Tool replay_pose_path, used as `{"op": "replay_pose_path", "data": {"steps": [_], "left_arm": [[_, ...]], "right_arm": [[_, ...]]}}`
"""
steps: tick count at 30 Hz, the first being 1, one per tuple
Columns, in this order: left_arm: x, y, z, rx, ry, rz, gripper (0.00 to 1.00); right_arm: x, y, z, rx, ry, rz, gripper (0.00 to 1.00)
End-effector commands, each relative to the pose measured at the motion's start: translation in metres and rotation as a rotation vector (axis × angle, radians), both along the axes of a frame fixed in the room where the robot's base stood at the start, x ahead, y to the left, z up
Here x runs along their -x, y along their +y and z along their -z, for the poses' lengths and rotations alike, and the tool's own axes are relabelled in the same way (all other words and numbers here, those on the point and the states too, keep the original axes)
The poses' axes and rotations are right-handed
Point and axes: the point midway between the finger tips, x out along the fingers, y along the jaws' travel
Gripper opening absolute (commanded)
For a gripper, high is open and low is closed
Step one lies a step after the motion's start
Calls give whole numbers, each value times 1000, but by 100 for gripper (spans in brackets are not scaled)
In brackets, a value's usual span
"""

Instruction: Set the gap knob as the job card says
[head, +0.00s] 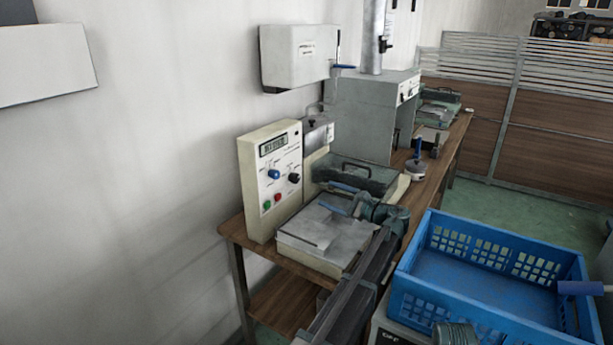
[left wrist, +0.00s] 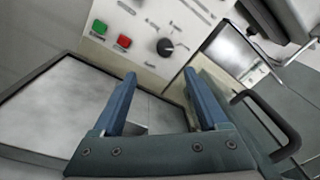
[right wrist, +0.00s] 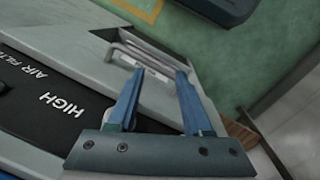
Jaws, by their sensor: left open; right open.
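The cream control panel (head: 270,185) stands on the bench with a small display (head: 272,145), a blue knob (head: 274,174) and a black knob (head: 294,178). The labels are too small to read, so I cannot tell which is the gap knob. My left gripper (head: 340,197) is open and empty, above the grey tray in front of the panel. In the left wrist view the black knob (left wrist: 165,47) shows beyond and between the fingertips, apart from them. My right gripper (right wrist: 160,73) is open and empty, away from the panel. I cannot make out a job card.
Green (left wrist: 99,27) and red (left wrist: 124,40) buttons sit beside the black knob. A dark lidded tray with a handle (head: 357,175) is right of the panel. A blue crate (head: 490,265) stands at the right. The right wrist view shows a metal handle (right wrist: 140,55).

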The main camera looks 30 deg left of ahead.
Motion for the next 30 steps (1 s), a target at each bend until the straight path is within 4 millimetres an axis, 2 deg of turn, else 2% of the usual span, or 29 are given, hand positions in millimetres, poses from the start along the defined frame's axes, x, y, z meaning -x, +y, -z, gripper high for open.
{"op": "replay_pose_path", "data": {"steps": [7, 11, 14, 24, 30], "left_arm": [[-2, 0, -2, -12, 5, 0, 76], [-3, 7, -2, -11, 5, 0, 76], [-5, 21, -2, -10, 4, -3, 76], [-17, 88, -2, -10, 4, -3, 76], [-22, 118, -2, -10, 4, -1, 76]], "right_arm": [[0, 0, 0, 0, 0, 0, 50], [0, 0, 0, 0, 0, 0, 50], [0, 0, 0, 0, 0, 0, 50], [0, 0, 0, 0, 0, 0, 50], [0, 0, 0, 0, 0, 0, 50]]}}
